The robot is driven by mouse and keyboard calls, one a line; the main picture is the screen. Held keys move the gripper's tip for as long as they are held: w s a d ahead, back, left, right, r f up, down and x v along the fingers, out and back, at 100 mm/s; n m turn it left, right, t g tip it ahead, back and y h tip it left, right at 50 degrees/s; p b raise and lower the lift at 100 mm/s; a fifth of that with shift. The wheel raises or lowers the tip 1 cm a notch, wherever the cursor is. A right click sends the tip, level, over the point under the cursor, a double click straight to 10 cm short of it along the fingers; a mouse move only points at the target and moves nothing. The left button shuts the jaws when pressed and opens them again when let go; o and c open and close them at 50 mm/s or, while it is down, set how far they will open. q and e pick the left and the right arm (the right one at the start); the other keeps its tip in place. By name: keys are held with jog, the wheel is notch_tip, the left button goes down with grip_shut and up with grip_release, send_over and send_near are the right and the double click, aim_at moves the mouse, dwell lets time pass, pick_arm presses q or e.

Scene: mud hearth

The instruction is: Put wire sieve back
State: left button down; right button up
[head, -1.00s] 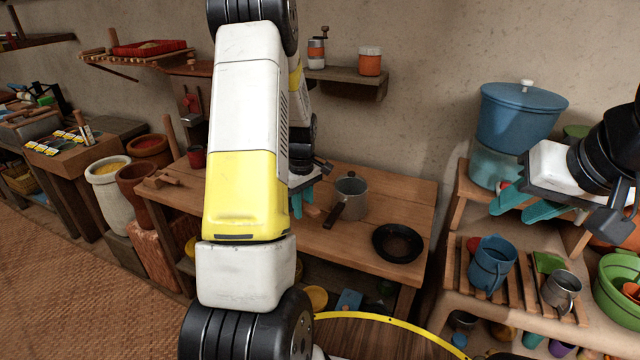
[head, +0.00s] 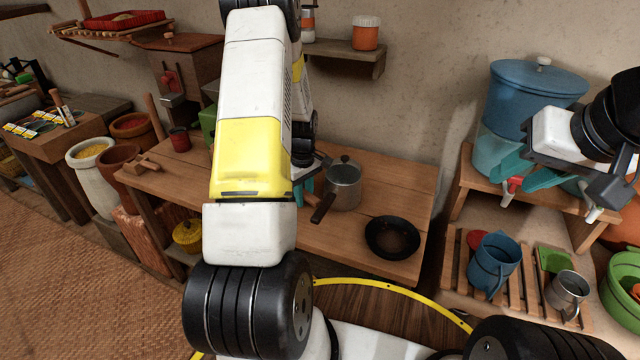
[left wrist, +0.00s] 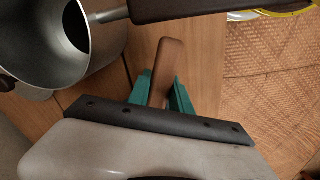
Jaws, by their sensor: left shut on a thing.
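In the left wrist view my left gripper (left wrist: 161,88) is shut on a brown wooden handle (left wrist: 168,60), which fits the wire sieve. No wire mesh shows in either view. In the head view this gripper (head: 306,188) is mostly hidden behind my left arm, above the wooden table (head: 365,205) and left of a lidded grey pot (head: 344,185). The pot's open-looking metal body and dark handle (left wrist: 190,8) are close by in the wrist view. My right gripper (head: 527,179) is open and empty, in front of the blue water container's stand.
A black pan (head: 392,237) lies on the table right of the pot. A blue jug (head: 493,262) and metal mug (head: 567,292) stand on the slatted rack at right. A wall shelf (head: 345,57) holds an orange jar (head: 365,35).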

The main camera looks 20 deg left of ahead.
pick_arm(q)
jog(key=shift+f, duration=1.35)
jog(key=shift+f, duration=0.1)
jog(key=c, duration=1.2)
grip_release()
jog(key=shift+o, duration=0.2)
notch_tip(320, 180, up, 12)
jog(key=shift+r, duration=0.1)
jog(key=s+d+r+m+t, duration=0.25)
jog(key=d+r, duration=0.25)
jog(key=r, duration=0.6)
jog(key=s+d+r+m+t, duration=0.1)
jog(key=s+d+r+m, duration=0.2)
jog(key=s, duration=0.3)
jog(key=s+d+r+m+t+h, duration=0.1)
jog(key=s+d+r+m, duration=0.2)
jog(key=s+r, duration=0.3)
jog(key=s+d+r+m+t+h, duration=0.1)
jog(key=s+d+r+m, duration=0.2)
jog(key=s, duration=0.5)
jog(key=shift+s+d+r+m+t, duration=0.15)
jog(key=shift+r+m+t, duration=0.2)
jog(key=shift+r+m, duration=0.7)
